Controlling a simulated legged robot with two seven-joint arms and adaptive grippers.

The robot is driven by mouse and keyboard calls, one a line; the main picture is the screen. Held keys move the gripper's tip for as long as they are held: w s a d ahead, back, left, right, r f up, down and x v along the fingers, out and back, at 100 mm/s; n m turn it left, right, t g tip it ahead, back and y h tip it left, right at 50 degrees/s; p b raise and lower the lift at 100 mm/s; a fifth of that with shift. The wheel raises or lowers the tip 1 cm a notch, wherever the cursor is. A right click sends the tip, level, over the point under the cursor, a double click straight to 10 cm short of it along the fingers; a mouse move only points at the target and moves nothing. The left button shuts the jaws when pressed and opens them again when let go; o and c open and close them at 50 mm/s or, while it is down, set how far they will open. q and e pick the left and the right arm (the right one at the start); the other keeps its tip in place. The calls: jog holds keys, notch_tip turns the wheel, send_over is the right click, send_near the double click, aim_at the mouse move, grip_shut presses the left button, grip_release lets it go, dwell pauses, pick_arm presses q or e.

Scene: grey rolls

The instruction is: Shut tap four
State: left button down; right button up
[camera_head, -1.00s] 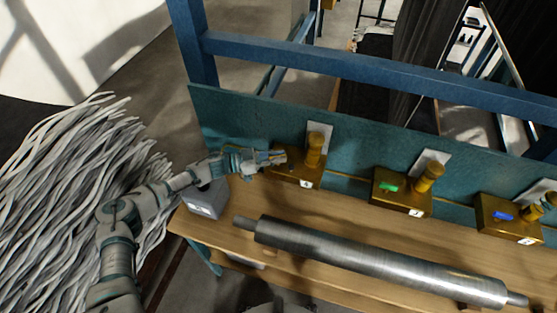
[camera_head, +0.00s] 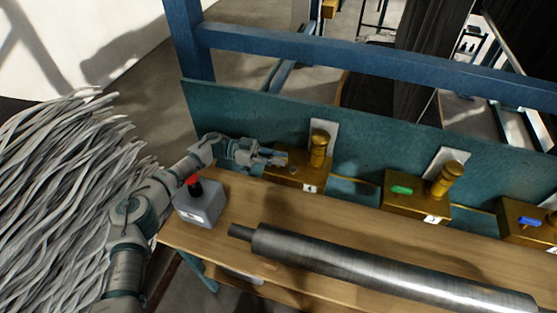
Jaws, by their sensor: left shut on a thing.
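Tap four is a brass block (camera_head: 296,175) with a round brass post (camera_head: 319,148) and a small white label that appears to read 4. It stands on the bench against the teal back panel, leftmost of the taps in view. My left gripper (camera_head: 270,157) is at the upper left of this block, shut on the tap's handle (camera_head: 279,159), which is mostly hidden by the fingers. The handle's colour and exact angle are hard to tell. My right gripper is not in view.
A tap with a green handle (camera_head: 402,190) and one with a blue handle (camera_head: 529,221) stand to the right. A grey box with a red button (camera_head: 194,186) sits near my left forearm. A metal roller (camera_head: 380,272) lies along the wooden bench (camera_head: 215,240). Grey strands (camera_head: 60,200) hang at left.

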pick_arm(q)
jog(key=shift+w+r, duration=0.1)
jog(key=shift+r, duration=0.05)
dwell(0.3)
jog(key=c, duration=1.2)
grip_release()
jog(key=shift+a, duration=0.1)
jog(key=v, duration=1.2)
jog(key=shift+w+f, duration=0.2)
jog(key=shift+f, duration=0.05)
jog(key=shift+s+f, duration=0.1)
